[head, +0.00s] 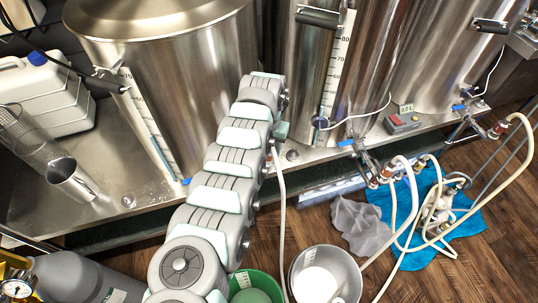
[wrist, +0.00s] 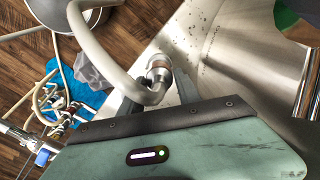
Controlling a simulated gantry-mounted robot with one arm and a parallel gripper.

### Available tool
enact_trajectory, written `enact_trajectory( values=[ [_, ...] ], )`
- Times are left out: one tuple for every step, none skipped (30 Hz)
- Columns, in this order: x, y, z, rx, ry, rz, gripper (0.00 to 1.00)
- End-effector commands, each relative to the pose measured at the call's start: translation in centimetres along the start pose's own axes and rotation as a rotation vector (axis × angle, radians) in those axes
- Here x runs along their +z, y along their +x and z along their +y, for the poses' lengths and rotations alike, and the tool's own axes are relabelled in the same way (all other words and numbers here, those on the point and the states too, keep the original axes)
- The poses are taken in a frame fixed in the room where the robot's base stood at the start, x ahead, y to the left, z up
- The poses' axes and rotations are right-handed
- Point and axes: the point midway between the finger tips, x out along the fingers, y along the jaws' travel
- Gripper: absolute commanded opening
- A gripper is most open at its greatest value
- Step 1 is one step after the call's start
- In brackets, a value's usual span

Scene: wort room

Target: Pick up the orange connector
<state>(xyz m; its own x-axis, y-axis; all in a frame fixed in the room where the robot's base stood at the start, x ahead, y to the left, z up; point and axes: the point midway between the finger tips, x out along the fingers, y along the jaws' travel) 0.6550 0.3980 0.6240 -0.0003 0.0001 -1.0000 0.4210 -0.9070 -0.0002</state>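In the wrist view, a metal elbow fitting with an orange-brown ring, the orange connector (wrist: 158,71), stands at the end of a thick cream hose (wrist: 98,55). My gripper (wrist: 157,92) has its two dark fingers on either side of the elbow. The fingers look apart, with a gap beside the fitting; the hose and elbow partly hide the left finger. In the head view, my gripper (head: 279,131) is beside the steel bench edge, mostly hidden by my arm.
Large steel tanks (head: 200,90) stand close behind my arm. A steel bucket (head: 350,262) and a green bucket (head: 275,278) stand on the floor. Other hoses with red-ringed fittings lie over a blue cloth (head: 465,235) at right. A grey cloth (head: 360,225) lies nearby.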

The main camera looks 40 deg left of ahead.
Motion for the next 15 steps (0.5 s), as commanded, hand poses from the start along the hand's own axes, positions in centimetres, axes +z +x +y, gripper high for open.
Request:
enact_trajectory(
  values=[
    [0.0,0.0,-0.01,0.0,0.0,0.0,0.34],
    [0.0,0.0,-0.01,0.0,0.0,0.0,0.32],
    [0.0,0.0,-0.01,0.0,0.0,0.0,0.29],
    [0.0,0.0,-0.01,0.0,0.0,0.0,0.26],
    [0.0,0.0,-0.01,0.0,0.0,0.0,0.24],
    [0.0,0.0,-0.01,0.0,0.0,0.0,0.21],
    [-0.01,-0.01,-0.01,0.0,0.0,0.0,0.18],
    [0.0,-0.01,-0.01,0.0,0.0,0.0,0.16],
    [0.0,-0.01,-0.01,0.0,0.0,0.0,0.12],
    [0.0,-0.01,-0.01,0.0,0.0,0.0,0.1],
    [0.0,-0.01,-0.01,0.0,0.0,0.0,0.07],
    [0.0,-0.01,-0.01,0.0,0.0,0.0,0.04],
    [0.0,-0.01,-0.01,0.0,0.0,0.0,0.02],
    [0.0,-0.01,-0.01,0.0,0.0,0.0,0.0],
    [0.0,-0.01,-0.01,0.0,0.0,0.0,0.0]
  ],
)
